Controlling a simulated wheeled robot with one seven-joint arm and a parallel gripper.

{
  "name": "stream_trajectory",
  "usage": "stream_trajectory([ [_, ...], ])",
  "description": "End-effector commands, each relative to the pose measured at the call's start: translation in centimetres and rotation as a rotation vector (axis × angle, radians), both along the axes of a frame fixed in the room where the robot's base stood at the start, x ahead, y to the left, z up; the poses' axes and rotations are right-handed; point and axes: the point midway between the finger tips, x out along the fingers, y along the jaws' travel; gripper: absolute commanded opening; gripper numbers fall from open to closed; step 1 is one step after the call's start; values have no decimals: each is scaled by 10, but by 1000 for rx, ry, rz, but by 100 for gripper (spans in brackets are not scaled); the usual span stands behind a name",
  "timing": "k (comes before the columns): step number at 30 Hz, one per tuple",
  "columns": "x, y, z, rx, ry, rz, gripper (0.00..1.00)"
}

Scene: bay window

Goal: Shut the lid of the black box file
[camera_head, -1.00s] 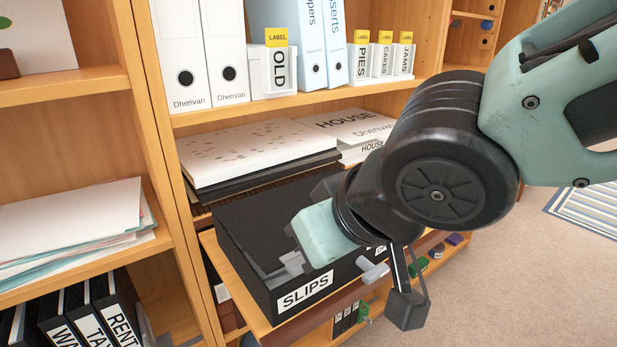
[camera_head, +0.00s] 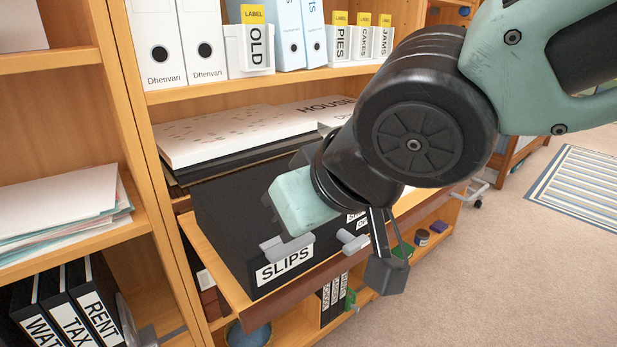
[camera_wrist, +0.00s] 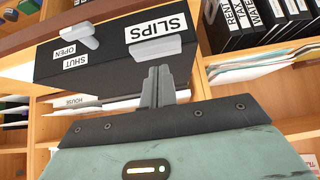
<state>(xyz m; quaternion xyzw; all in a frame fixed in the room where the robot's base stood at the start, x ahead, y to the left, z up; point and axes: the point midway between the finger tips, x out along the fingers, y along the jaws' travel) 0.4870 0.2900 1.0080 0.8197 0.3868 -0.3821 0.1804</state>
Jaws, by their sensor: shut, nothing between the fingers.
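The black box file (camera_head: 225,205) lies on a pull-out wooden shelf, with a SLIPS label on its front face. Its top looks flat and level, but my arm covers part of it, so I cannot tell whether the lid is fully down. A light grey tab (camera_head: 287,247) sits above the label; it also shows in the wrist view (camera_wrist: 160,48). A grey lever (camera_head: 354,241) is beside small SHUT and OPEN labels (camera_wrist: 72,57). My gripper (camera_wrist: 163,72) is shut and empty, its fingertips close to the tab; contact is unclear.
Large flat books (camera_head: 215,135) lie behind the box file. White binders (camera_head: 165,45) stand on the shelf above. Papers (camera_head: 60,215) and labelled black files (camera_head: 75,310) fill the left bay. Open carpet (camera_head: 510,260) lies to the right.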

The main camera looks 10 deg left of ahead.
Motion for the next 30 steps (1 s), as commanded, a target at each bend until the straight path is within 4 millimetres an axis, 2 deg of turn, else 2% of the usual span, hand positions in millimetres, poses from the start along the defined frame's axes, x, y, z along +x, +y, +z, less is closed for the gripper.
stream_trajectory([
  [1,3,2,16,0,0,-2,0],
  [3,7,5,27,1,0,-4,0],
  [12,-24,-32,68,5,-2,-4,0],
  [18,-35,-46,85,2,-1,-2,0],
  [23,-37,-60,85,-32,22,-18,0],
  [26,-37,-88,72,-116,86,-55,0],
  [30,-49,-145,46,-264,235,-120,0],
])
